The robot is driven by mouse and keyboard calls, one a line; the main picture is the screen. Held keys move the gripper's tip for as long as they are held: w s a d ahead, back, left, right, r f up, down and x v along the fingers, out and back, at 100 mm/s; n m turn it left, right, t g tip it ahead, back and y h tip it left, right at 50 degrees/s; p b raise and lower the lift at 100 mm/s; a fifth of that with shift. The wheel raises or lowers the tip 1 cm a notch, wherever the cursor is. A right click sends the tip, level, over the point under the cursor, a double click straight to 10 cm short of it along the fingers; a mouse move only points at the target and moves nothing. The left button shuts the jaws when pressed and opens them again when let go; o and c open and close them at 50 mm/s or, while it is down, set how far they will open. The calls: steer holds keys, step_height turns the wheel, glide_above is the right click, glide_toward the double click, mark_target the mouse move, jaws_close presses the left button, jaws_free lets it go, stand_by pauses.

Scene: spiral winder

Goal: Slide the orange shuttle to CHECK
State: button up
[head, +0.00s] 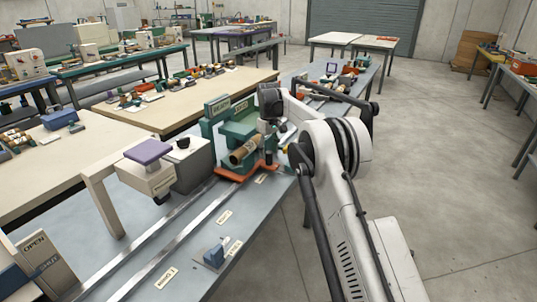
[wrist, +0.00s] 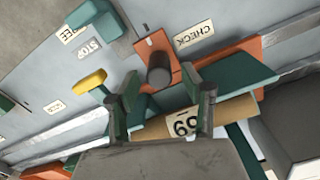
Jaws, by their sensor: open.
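The orange shuttle (head: 232,175) sits at the far part of the blue-grey bench, at the foot of the green machine. In the wrist view its orange plate (wrist: 150,42) carries a dark upright cylindrical knob (wrist: 159,70). The CHECK label (wrist: 194,35) lies right beside the plate. My gripper (wrist: 161,80) is open, with its fingers on either side of the knob's near end in the picture; I cannot tell whether they touch it. In the head view my gripper (head: 273,134) hangs over the shuttle area, partly hidden by the arm.
A cardboard tube (wrist: 237,108) marked 69 lies close under my fingers. A yellow-tipped handle (wrist: 90,80) stands to the left. STOP (wrist: 90,47) and FREE (wrist: 74,30) labels lie farther left. Metal rails (head: 160,250) run along the bench; a blue-grey clamp (head: 214,256) stands nearer.

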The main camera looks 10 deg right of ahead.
step_height(320, 180, up, 11)
steer(key=shift+f, duration=0.15)
stand_by(0.4)
